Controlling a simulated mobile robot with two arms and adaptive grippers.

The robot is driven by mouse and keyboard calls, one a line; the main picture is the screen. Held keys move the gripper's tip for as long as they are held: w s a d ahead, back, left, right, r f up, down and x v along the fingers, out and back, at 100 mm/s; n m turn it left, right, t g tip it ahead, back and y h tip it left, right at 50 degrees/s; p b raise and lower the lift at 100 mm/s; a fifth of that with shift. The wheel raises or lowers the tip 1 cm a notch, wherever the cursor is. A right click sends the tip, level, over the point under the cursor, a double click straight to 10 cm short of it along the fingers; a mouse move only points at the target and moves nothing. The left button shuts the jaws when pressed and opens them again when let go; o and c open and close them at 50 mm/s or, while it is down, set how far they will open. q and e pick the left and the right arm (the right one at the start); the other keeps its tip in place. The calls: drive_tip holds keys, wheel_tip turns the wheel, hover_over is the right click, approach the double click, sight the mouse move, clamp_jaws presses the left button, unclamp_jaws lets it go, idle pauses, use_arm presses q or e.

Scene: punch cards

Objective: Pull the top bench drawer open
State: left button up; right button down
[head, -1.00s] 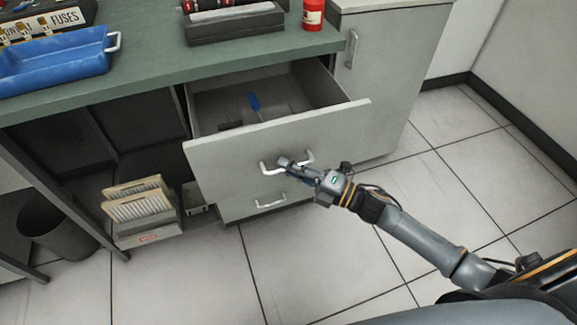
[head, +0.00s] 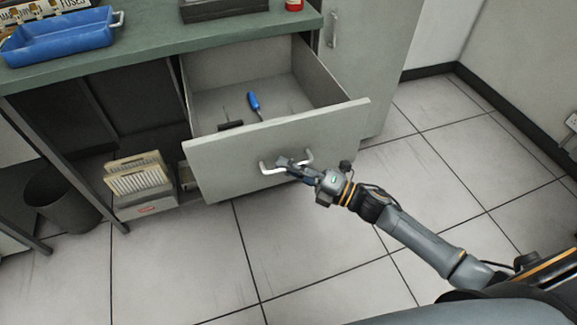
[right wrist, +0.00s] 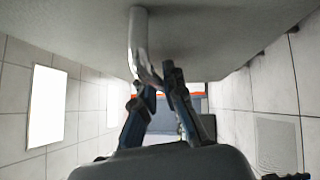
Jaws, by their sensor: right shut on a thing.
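The top bench drawer (head: 231,156) is pulled well out from under the green bench top in the head view. Its inside shows a blue-handled tool (head: 253,101) and a dark flat-headed tool (head: 230,125). My right gripper (head: 287,164) is at the white bar handle (head: 268,170) on the drawer front, shut on it. In the right wrist view the two fingers (right wrist: 160,80) close around the handle (right wrist: 138,40), beside the grey drawer face. My left gripper is not in view.
A blue tray (head: 60,42) sits on the green bench top (head: 150,52). A box of cards (head: 140,180) stands on the low shelf, with a dark bin (head: 60,198) to its left. The tiled floor in front of the drawer is clear.

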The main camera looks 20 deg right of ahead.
drive_tip(key=c, duration=1.7)
unclamp_jaws()
drive_tip(key=shift+d, duration=0.1)
drive_tip(key=shift+s+d+f, duration=0.1)
drive_tip(key=shift+s+d, duration=0.05)
drive_tip(key=v, duration=1.1)
drive_tip(key=shift+s+d, duration=0.15)
drive_tip(key=shift+s, duration=0.05)
